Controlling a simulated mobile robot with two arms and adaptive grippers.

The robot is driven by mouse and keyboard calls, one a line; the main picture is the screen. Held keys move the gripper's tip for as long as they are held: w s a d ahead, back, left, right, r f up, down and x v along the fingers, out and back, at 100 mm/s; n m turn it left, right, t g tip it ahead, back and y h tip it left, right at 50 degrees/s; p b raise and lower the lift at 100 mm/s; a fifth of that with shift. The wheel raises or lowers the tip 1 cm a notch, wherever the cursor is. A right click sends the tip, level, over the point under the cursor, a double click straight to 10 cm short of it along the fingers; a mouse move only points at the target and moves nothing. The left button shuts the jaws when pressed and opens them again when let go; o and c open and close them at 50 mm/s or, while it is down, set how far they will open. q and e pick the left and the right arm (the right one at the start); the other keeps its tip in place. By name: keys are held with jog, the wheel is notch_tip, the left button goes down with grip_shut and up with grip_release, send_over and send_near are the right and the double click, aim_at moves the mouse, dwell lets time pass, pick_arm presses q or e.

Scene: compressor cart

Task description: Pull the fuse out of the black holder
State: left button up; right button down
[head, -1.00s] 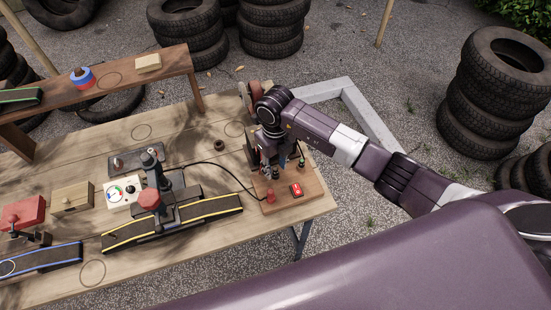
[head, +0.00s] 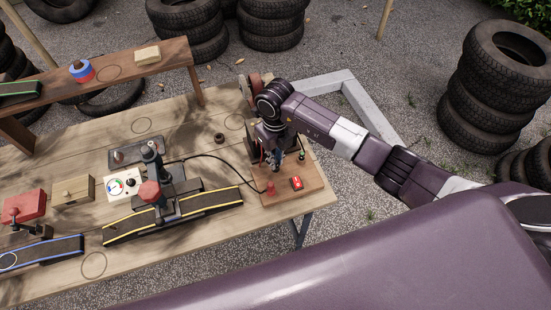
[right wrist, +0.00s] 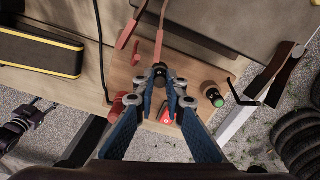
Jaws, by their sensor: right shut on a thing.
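My right gripper (head: 277,164) is low over the wooden board at the right end of the table. In the right wrist view its blue-padded fingers (right wrist: 163,82) are closed in on a small dark round-topped piece, the fuse (right wrist: 160,70). The fingers hide most of it. The black holder is hidden under the fingers, so I cannot tell whether the fuse is seated in it or clear. A dark mechanism (right wrist: 22,122) at the left edge of the right wrist view looks like my left gripper; its fingers are unclear.
The board (head: 314,189) carries a red switch (head: 296,183), a red knob (head: 270,188) and a green-topped black post (right wrist: 213,94). Red-handled leads (right wrist: 159,45) lie close to the fingers. A yellow-edged ramp (head: 215,203) stands left. A black cable (head: 222,162) runs to the board.

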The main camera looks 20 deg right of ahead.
jog(key=shift+r, duration=0.15)
jog(key=shift+r+p, duration=1.2)
jog(key=shift+r, duration=0.4)
